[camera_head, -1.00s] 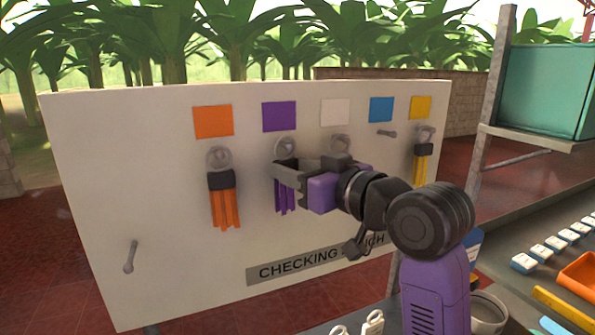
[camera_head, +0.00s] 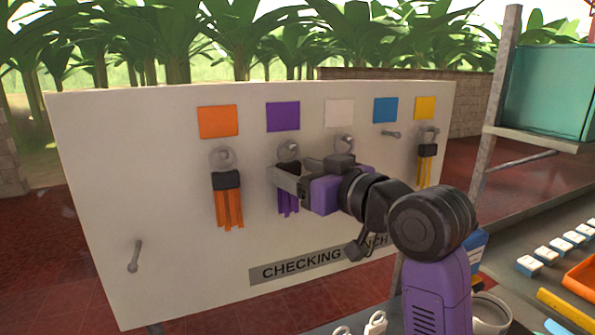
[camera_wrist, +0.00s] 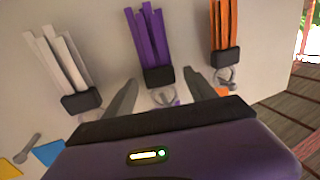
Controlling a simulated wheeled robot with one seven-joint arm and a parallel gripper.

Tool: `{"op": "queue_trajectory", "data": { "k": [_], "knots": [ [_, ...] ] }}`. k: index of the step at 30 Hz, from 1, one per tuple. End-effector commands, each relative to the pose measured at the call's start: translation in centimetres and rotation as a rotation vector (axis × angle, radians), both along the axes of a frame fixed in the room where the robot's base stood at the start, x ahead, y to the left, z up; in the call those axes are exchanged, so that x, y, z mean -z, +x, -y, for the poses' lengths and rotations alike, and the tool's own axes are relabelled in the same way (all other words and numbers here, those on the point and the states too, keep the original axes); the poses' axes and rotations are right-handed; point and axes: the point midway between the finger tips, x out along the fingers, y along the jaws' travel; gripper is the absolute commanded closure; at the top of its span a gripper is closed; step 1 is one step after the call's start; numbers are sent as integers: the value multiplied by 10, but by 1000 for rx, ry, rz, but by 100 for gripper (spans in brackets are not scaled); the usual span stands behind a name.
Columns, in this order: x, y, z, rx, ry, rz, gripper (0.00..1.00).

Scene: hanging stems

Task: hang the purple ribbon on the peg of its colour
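The purple ribbon (camera_wrist: 151,38) hangs by its ring below the purple square (camera_head: 283,116) on the white board; the ring (camera_head: 289,149) appears to be around the peg there. My gripper (camera_head: 284,183) is in front of the ribbon and hides its black clip and part of its strips in the head view. In the wrist view, my gripper (camera_wrist: 163,92) is open. Its fingers stand on either side of the ribbon's ring and black clip (camera_wrist: 159,77), with gaps visible. Purple strips show below the gripper in the head view.
An orange ribbon (camera_head: 228,207) hangs to the left, a yellow one (camera_head: 425,170) to the right. A white ribbon (camera_wrist: 67,65) is beside the purple one. The peg (camera_head: 391,134) under the blue square and the lower-left peg (camera_head: 135,257) are bare.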

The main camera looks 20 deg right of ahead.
Motion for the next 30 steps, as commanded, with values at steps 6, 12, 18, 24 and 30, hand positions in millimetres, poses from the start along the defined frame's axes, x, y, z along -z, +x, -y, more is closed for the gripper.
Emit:
{"op": "queue_trajectory", "data": {
  "k": [6, 12, 18, 24, 30],
  "knots": [
    [0, 0, 0, 0, 0, 0, 34],
    [0, -9, 3, 2, 1, 3, 34],
    [-1, -40, 11, 2, 0, 3, 34],
    [-3, -66, 19, 2, 1, 3, 34],
    [-4, -75, 20, 0, 0, 1, 34]
  ]
}}
